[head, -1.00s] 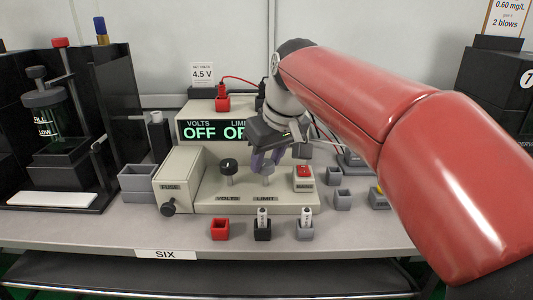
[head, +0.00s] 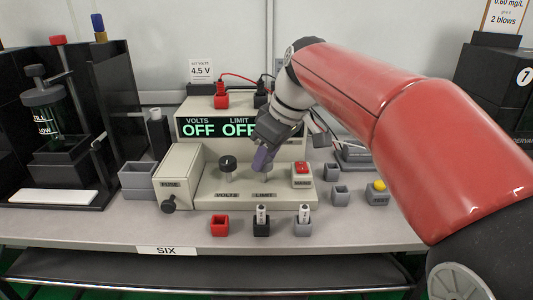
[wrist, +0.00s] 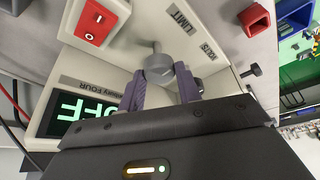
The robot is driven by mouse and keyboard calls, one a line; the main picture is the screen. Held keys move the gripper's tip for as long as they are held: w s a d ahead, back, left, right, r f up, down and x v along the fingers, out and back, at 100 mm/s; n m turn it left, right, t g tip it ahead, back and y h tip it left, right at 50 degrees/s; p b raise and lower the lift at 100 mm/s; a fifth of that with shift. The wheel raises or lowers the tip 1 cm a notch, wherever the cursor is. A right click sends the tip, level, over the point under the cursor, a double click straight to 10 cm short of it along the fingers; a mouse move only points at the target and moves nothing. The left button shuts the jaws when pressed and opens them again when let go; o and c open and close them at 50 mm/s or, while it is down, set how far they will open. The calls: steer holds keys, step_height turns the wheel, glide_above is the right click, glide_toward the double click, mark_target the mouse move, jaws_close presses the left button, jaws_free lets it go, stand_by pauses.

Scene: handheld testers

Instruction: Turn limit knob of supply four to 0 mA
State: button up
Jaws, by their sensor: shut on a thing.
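The supply's cream case (head: 205,195) stands on the bench; its display (head: 222,128) reads OFF under both VOLTS and LIMIT. In the wrist view, a label on the case reads FOUR. My gripper (head: 264,160) is at the LIMIT post, its purple fingers shut on the grey limit knob (wrist: 158,66), which shows between them in the wrist view. In the head view the fingers hide most of that knob. The black volts knob (head: 228,163) stands upright to its left, clear of the fingers. I cannot read any pointer setting on the limit knob.
A red mains switch (head: 302,168) is close to the right of the gripper. Red, black and grey sockets (head: 220,226) line the bench in front. The fuse box (head: 178,176) is at left. A yellow-topped button (head: 378,188) is at right.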

steer(key=o, duration=1)
steer(key=shift+r, duration=0.1)
steer(key=v, duration=0.7)
steer(key=shift+r+p, duration=0.3)
steer(key=shift+p, duration=0.15)
steer(key=shift+s+d, duration=0.1)
steer(key=shift+s, duration=0.1)
